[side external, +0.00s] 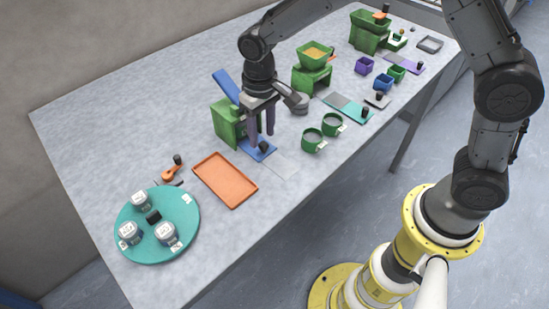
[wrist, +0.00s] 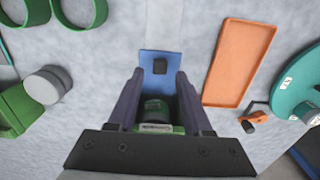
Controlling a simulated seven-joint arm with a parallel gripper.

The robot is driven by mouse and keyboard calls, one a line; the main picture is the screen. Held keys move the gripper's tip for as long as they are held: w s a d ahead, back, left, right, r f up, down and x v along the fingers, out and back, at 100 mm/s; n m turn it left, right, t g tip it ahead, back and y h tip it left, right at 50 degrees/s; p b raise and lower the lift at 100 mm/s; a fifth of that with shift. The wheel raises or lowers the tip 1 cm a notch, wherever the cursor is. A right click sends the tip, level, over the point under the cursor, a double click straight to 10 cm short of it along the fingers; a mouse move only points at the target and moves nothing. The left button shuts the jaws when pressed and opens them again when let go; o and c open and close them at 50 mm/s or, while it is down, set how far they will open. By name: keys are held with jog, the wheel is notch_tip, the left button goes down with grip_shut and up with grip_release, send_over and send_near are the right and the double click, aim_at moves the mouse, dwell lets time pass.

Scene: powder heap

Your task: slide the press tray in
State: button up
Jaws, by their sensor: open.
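The press is a green block (side external: 226,124) with a blue lever (side external: 226,86) slanting up at its back. My gripper (side external: 261,138) is open and points down above the tray. My fingers partly hide the press.
A pale strip (side external: 279,165) lies in front of the tray. An orange tray (side external: 225,180) lies to the left, with a teal disc (side external: 185,215) holding several jars beyond it. Green cups (side external: 312,140) stand to the right. A green hopper (side external: 313,62) stands farther back.

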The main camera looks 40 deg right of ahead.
jog(key=shift+r, duration=2.4)
jog(key=shift+d, duration=0.1)
jog(key=s+d+r+m+t, duration=0.1)
jog(key=s+d+r+t, duration=0.1)
jog(key=s+d+r, duration=0.35)
jog(key=s+d+r+m+t, duration=0.1)
jog(key=s+d+r+t, duration=0.15)
jog(key=r, duration=0.65)
jog(key=s+d+f+n, duration=0.1)
jog(key=s+d, duration=0.1)
jog(key=s, duration=0.6)
jog(key=s+d+f+n+t, duration=0.1)
jog(key=s+d+f, duration=0.1)
jog(key=s, duration=0.6)
jog(key=shift+s+d+f, duration=0.15)
jog(key=shift+d+f, duration=0.1)
jog(key=shift+d, duration=0.4)
